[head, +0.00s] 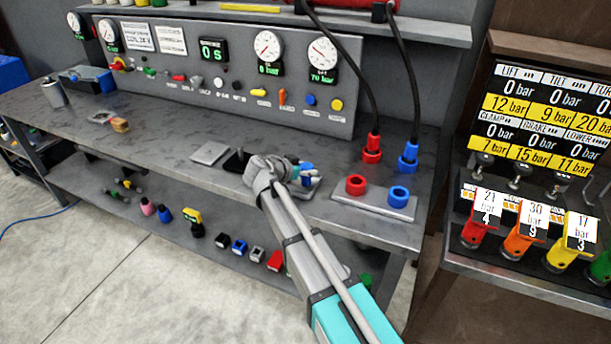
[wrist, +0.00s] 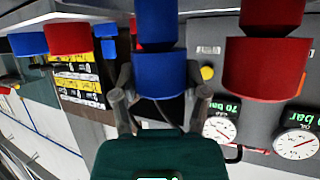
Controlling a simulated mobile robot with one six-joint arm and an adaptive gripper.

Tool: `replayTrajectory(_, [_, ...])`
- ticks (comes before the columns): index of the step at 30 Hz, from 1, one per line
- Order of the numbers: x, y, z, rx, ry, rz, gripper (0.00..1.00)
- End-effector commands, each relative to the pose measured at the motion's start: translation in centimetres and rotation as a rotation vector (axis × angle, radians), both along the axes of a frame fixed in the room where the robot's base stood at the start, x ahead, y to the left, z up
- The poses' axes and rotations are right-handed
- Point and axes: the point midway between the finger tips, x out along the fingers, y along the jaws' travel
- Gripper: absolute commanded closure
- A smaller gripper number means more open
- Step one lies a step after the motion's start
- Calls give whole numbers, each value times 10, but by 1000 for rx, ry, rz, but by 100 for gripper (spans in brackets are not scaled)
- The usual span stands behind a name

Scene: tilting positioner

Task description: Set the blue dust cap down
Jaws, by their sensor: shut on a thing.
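My gripper (head: 300,173) is over the right part of the grey bench. In the wrist view its two fingers (wrist: 160,98) stand on either side of a blue cap (wrist: 160,75), shut on it. In the head view the blue cap (head: 307,168) shows only partly beside the fingers. Another blue piece (wrist: 155,25) lines up with it in the wrist view; I cannot tell whether they touch. A small plate lies under the gripper, largely hidden. Whether the cap rests on anything is hidden.
Red pieces (wrist: 265,70) stand close beside the cap. To the right, a plate (head: 375,208) carries a red ring (head: 356,185) and a blue ring (head: 398,197), below red (head: 372,150) and blue (head: 408,157) hose couplings. The bench's left middle (head: 160,150) is mostly clear.

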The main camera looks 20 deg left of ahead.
Motion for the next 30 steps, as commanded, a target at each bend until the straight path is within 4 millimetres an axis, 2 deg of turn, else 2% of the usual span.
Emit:
replayTrajectory(2, [0, 0, -6, 0, 0, 0, 88])
replayTrajectory(18, [0, 0, -10, 0, 0, 0, 88])
replayTrajectory(19, [0, 0, -10, 0, 0, 0, 40])
replayTrajectory(21, [0, 0, -9, 0, 0, -1, 27])
replayTrajectory(30, [0, 0, -9, 0, 0, -1, 27])
